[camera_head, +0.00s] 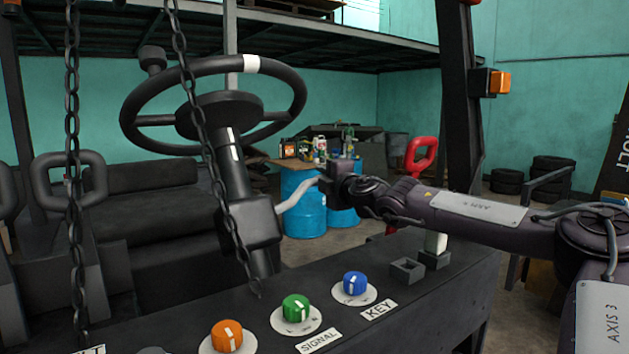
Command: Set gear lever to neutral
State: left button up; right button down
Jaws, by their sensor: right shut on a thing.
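The gear lever (296,197) is a thin, bent pale-grey rod. It comes out of the right side of the dark box on the steering column (235,180) and slants up to the right. My right gripper (327,184) is shut on its outer end. The jaws hide the lever's tip, and my right arm reaches in from the right edge. My left gripper is not in view.
The black steering wheel (213,66) stands left of the lever, with a chain (203,135) hanging in front. Below is a dash with orange (227,337), green (296,307) and blue (355,284) knobs. A red handle (421,157) rises behind my arm. Blue barrels (303,203) stand behind.

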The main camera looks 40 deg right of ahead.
jog(key=s+m+h, duration=0.1)
jog(key=s, duration=0.1)
jog(key=s+g+h+b, duration=0.1)
jog(key=s+m+h, duration=0.1)
jog(key=s, duration=0.1)
jog(key=shift+s+d+m+g+h, duration=0.2)
jog(key=shift+s+m+g+h, duration=0.1)
jog(key=shift+s+h, duration=0.1)
jog(key=c, duration=1.2)
grip_release()
jog(key=shift+b, duration=0.3)
jog(key=b+v, duration=0.7)
jog(key=shift+s+a, duration=0.2)
jog(key=shift+s, duration=0.15)
jog(key=shift+r, duration=0.1)
